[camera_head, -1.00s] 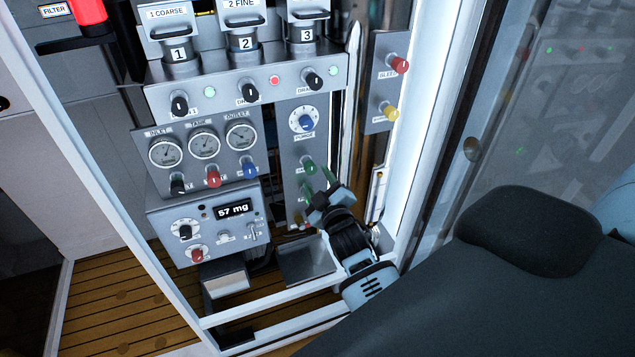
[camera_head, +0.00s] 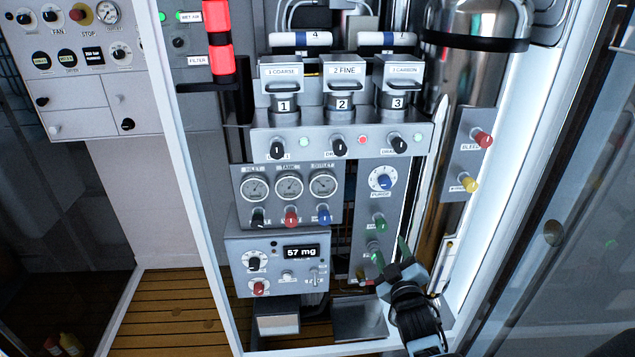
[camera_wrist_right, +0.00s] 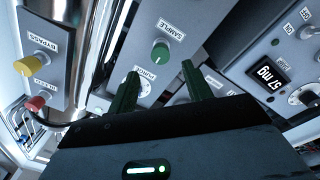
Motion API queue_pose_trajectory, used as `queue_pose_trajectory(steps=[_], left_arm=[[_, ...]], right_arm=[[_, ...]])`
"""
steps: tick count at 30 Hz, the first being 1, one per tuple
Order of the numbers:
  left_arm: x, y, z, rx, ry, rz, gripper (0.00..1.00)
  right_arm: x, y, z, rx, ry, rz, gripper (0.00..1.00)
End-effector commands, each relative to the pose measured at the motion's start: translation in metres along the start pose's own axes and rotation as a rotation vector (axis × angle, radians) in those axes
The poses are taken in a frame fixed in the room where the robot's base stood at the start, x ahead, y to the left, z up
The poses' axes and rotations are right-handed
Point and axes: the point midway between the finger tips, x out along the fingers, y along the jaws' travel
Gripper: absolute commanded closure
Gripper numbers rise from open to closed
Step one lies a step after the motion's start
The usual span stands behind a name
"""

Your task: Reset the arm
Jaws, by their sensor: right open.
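My right gripper (camera_head: 392,258) is in front of the lower part of the narrow valve panel, its two green fingers apart with nothing between them. In the right wrist view the open fingers (camera_wrist_right: 158,88) show, with the green SAMPLE knob (camera_wrist_right: 161,50) beyond them, apart from the fingers. In the head view a green knob (camera_head: 378,222) sits just above the gripper, and another green knob (camera_head: 375,256) is beside the left finger. The blue PURGE knob (camera_head: 383,181) is higher on the same panel. My left gripper is not in view.
The display box (camera_head: 300,253) reading 57 mg is left of the gripper. A side plate with a red knob (camera_head: 482,139) and a yellow knob (camera_head: 470,184) is to the right. A metal tray (camera_head: 358,320) lies below. White frame posts (camera_head: 190,180) border the panel.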

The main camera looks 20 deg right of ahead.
Motion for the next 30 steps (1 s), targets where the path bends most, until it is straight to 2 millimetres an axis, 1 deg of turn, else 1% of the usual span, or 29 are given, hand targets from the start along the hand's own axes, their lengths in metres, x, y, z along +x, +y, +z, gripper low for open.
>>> queue_pose_trajectory(steps=[2, 4, 5, 8, 11, 12, 14, 15, 17, 18, 20, 21, 23, 24, 27, 30], left_arm=[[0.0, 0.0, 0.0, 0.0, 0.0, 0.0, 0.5], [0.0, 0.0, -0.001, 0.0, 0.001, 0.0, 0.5], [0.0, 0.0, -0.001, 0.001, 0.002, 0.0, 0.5], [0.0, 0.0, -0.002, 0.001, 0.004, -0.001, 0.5], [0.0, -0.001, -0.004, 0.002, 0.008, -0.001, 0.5], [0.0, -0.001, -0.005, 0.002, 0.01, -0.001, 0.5], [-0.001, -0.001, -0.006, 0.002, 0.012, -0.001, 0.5], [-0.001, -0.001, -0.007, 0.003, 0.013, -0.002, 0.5], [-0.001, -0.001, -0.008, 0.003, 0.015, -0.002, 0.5], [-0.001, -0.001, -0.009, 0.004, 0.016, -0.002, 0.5], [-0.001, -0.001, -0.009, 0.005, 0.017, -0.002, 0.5], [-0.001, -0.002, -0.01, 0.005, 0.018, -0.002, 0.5], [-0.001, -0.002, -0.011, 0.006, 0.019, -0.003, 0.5], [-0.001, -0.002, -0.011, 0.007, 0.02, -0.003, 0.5], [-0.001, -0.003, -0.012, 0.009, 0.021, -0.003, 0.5], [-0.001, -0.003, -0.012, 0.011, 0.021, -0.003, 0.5]], right_arm=[[-0.001, -0.001, 0.001, 0.001, -0.001, -0.002, 0.5], [-0.007, -0.005, 0.004, 0.008, -0.007, -0.015, 0.5], [-0.011, -0.009, 0.007, 0.014, -0.013, -0.026, 0.5], [-0.037, -0.029, 0.023, 0.049, -0.045, -0.087, 0.5], [-0.079, -0.056, 0.043, 0.11, -0.096, -0.177, 0.5], [-0.099, -0.068, 0.051, 0.139, -0.122, -0.219, 0.5], [-0.129, -0.085, 0.061, 0.185, -0.162, -0.278, 0.5], [-0.15, -0.096, 0.067, 0.215, -0.191, -0.318, 0.5], [-0.182, -0.111, 0.075, 0.263, -0.238, -0.378, 0.5], [-0.205, -0.12, 0.08, 0.295, -0.271, -0.417, 0.5], [-0.24, -0.133, 0.086, 0.344, -0.325, -0.476, 0.5], [-0.263, -0.141, 0.089, 0.377, -0.361, -0.514, 0.5], [-0.297, -0.151, 0.092, 0.426, -0.416, -0.566, 0.5], [-0.318, -0.156, 0.093, 0.455, -0.453, -0.597, 0.5], [-0.361, -0.166, 0.094, 0.516, -0.529, -0.659, 0.5], [-0.389, -0.17, 0.093, 0.558, -0.581, -0.697, 0.5]])
